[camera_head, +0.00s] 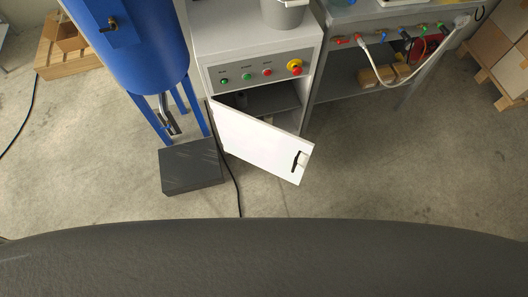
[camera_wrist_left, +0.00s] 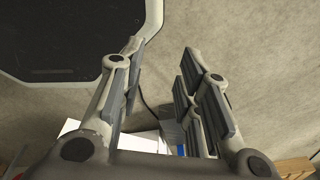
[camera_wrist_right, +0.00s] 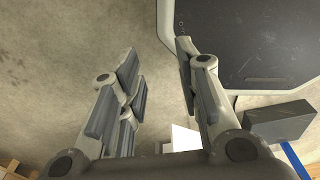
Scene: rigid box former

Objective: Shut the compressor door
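The compressor door (camera_head: 258,142) is a white panel hinged at its left side on the white cabinet (camera_head: 238,26). It stands swung out, and part of the cabinet's dark inside (camera_head: 268,98) shows above it. A black and white handle (camera_head: 300,161) is near the door's free right edge. My left gripper (camera_wrist_left: 158,75) is open and empty, with white surfaces beyond it low in the left wrist view. My right gripper (camera_wrist_right: 157,75) is open and empty; a small white patch shows between its fingers. Neither gripper shows in the head view.
A blue tank (camera_head: 130,45) on legs stands left of the cabinet, with a dark grey block (camera_head: 190,166) before it. A black cable runs on the floor beside the door. A grey bench (camera_head: 345,85) is at right. The floor (camera_head: 400,170) right of the door is clear.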

